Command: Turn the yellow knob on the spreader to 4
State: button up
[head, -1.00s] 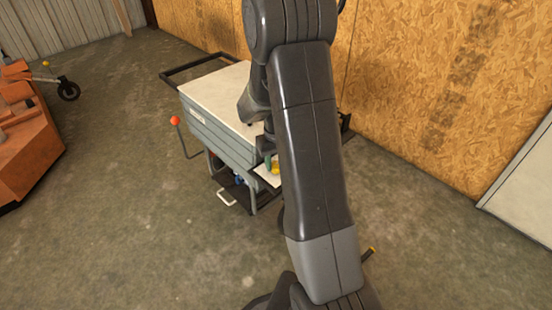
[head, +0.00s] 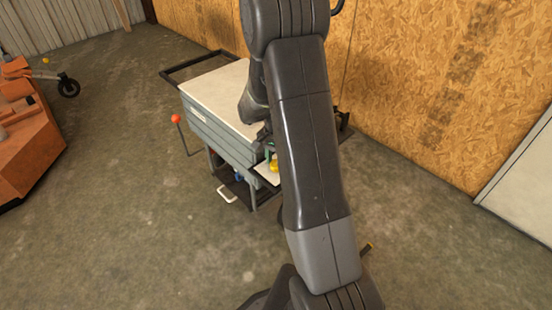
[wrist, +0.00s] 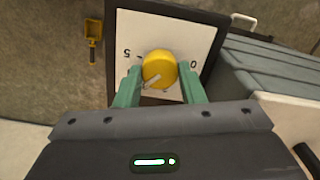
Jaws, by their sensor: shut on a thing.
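The yellow knob (wrist: 159,68) sits on a white dial plate (wrist: 185,28) with a dark frame. An upside-down 5 shows left of it and a 0 right of it. A pale pointer mark on the knob points down and to the left in the wrist view; the number it points at is hidden or too small to read. My gripper (wrist: 160,84) has its green fingers shut on the knob, one on each side. In the head view the knob (head: 274,164) shows beside my arm, at the near end of the grey spreader (head: 220,115).
The spreader has a white top (head: 218,92) and a red-tipped lever (head: 176,118). An orange machine (head: 25,140) stands at the left. A wooden wall (head: 430,90) stands behind. A yellow scoop (wrist: 93,42) shows in the wrist view. The concrete floor in front is open.

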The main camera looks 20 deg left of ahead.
jog(key=shift+m, duration=1.7)
jog(key=o, duration=1)
notch_tip(320, 180, up, 14)
jog(key=p, duration=0.3)
jog(key=shift+f, duration=0.1)
notch_tip(320, 180, down, 14)
jog(key=b, duration=0.2)
jog(key=shift+b, duration=0.3)
